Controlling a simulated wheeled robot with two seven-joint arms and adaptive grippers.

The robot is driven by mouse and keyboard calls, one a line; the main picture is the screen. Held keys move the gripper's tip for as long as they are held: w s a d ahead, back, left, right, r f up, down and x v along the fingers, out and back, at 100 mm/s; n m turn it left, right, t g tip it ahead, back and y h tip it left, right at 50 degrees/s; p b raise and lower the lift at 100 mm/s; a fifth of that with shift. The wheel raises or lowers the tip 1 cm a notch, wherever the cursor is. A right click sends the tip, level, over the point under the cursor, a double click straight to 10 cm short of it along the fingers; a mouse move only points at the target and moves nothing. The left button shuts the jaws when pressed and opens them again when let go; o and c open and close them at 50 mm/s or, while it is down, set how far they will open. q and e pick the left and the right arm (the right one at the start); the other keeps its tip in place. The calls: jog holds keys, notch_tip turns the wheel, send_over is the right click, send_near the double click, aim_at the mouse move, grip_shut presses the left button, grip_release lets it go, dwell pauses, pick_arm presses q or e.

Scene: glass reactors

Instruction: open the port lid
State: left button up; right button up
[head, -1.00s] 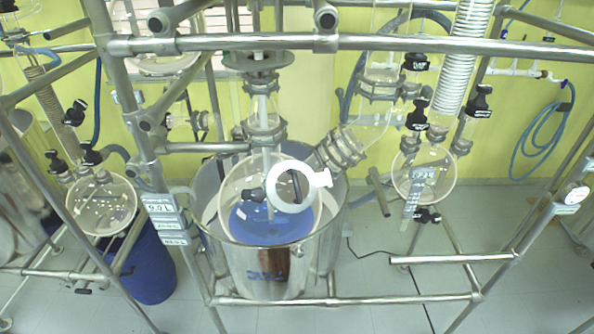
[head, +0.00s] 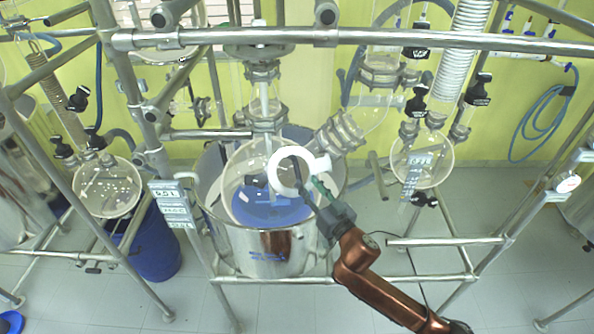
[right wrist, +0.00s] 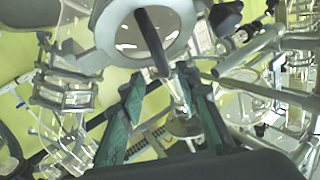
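The port lid shows as a white ring (head: 274,175) with a dark bar handle, in front of the glass reactor vessel (head: 240,180). In the right wrist view the pale ring (right wrist: 113,38) fills the top middle, and the black handle (right wrist: 150,38) crosses its opening. The lid appears closed. My right gripper (head: 312,190) is at the ring's lower right in the head view. In the right wrist view its green fingers (right wrist: 162,77) are apart, with the handle's lower end between or just beyond the tips. Contact cannot be told. My left gripper is not in view.
A steel bath (head: 270,250) surrounds the vessel. A horizontal frame bar (head: 400,39) crosses above, and another lower bar (head: 440,241) runs at the right. A round receiving flask (head: 422,165) hangs at the right. Open floor lies in front on the right.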

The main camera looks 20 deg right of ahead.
aim_at(299, 172)
jog(key=p+x, duration=0.1)
jog(key=x, duration=0.6)
jog(key=shift+w+a+r+p, duration=0.1)
jog(key=shift+w+a+p, duration=0.05)
jog(key=shift+w+p, duration=0.25)
grip_shut()
dwell(0.3)
